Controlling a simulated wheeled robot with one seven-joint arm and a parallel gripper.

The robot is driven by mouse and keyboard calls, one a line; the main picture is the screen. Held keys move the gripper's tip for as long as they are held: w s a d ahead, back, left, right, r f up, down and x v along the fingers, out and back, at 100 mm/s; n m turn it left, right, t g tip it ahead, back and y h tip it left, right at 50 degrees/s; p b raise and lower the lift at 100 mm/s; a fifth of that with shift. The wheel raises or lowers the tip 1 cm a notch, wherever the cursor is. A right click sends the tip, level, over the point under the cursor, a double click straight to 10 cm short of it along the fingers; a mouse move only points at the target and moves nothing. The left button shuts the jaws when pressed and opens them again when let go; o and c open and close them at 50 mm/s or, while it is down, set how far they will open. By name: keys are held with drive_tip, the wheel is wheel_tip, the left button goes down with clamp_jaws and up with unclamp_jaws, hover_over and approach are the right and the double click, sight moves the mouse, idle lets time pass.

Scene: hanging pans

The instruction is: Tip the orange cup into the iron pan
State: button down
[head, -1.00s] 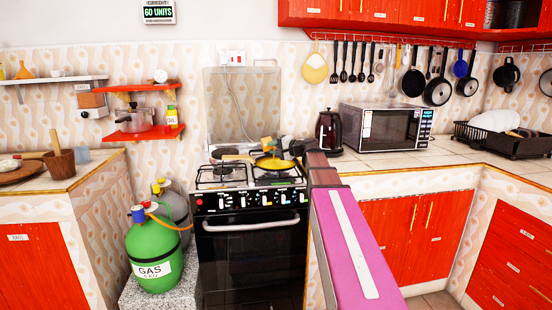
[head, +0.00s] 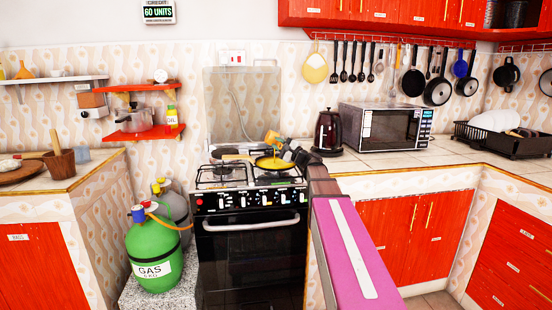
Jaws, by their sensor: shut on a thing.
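The orange cup (head: 272,137) is held tilted above the iron pan, in my gripper (head: 283,144) at the far end of my arm. The gripper is small and partly lost against the cup, but it is closed on it. The iron pan (head: 259,164) sits on the right side of the stove top. Something yellow (head: 276,162) lies in the pan, and a thin yellow streak seems to run between cup and pan. The cup's inside is hidden.
The stove (head: 250,250) has another burner on the left with a dark pan or lid. A dark kettle (head: 328,132) and a microwave (head: 385,127) stand on the counter to the right. Gas cylinders (head: 154,248) stand left of the stove.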

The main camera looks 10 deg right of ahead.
drive_tip(key=shift+a+f+n+g, duration=0.25)
drive_tip(key=shift+f+n+g, duration=0.35)
drive_tip(key=shift+n, duration=0.3)
drive_tip(key=shift+a+f+n+h, duration=0.15)
drive_tip(key=shift+n+h, duration=0.15)
drive_tip(key=shift+h, duration=0.2)
drive_tip(key=shift+a+n+g, duration=0.2)
drive_tip(key=shift+n+g, duration=0.4)
drive_tip(key=shift+g, duration=0.1)
drive_tip(key=shift+h, duration=0.3)
